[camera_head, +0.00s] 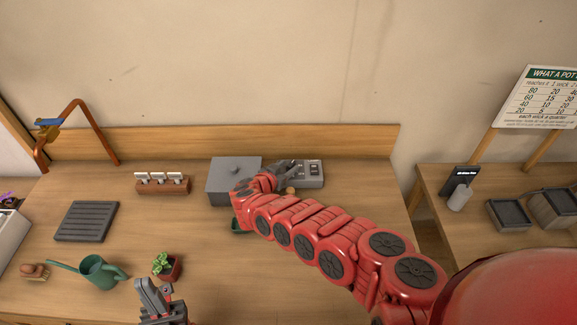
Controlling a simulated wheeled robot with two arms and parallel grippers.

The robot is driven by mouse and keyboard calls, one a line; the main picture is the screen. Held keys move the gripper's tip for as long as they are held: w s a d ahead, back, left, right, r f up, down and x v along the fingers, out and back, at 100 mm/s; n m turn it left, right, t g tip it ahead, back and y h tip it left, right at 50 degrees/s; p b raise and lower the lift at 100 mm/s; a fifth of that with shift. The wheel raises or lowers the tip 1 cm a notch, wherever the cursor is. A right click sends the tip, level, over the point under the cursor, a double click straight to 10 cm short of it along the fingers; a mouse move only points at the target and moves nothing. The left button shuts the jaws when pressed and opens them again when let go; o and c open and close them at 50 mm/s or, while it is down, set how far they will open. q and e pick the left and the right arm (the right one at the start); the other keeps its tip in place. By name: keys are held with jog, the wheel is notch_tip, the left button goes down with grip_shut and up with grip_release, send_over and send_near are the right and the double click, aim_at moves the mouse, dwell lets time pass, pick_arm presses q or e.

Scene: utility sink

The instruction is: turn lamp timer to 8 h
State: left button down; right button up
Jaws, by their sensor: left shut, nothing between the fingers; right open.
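A grey device (313,172) with dark switch-like panels stands at the back of the bench, and it appears to be the lamp timer. Its left part is hidden behind my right gripper, and no dial or hour setting can be read. My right gripper (288,169) is open at the device's left side; whether it touches the device cannot be told. My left gripper (163,294) is shut and empty near the front of the bench, far from the device.
A grey lidded box (227,172) stands left of the device. A brown rack with white tags (162,185), a slatted tray (87,222), a green watering can (102,271), a brush (34,271) and a potted plant (166,266) stand further left. The middle bench is partly clear.

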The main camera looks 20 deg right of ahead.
jog(key=p+v, duration=0.5)
jog(key=v, duration=1.1)
jog(key=shift+p, duration=0.3)
jog(key=shift+s+a+r, duration=0.1)
jog(key=shift+s, duration=0.05)
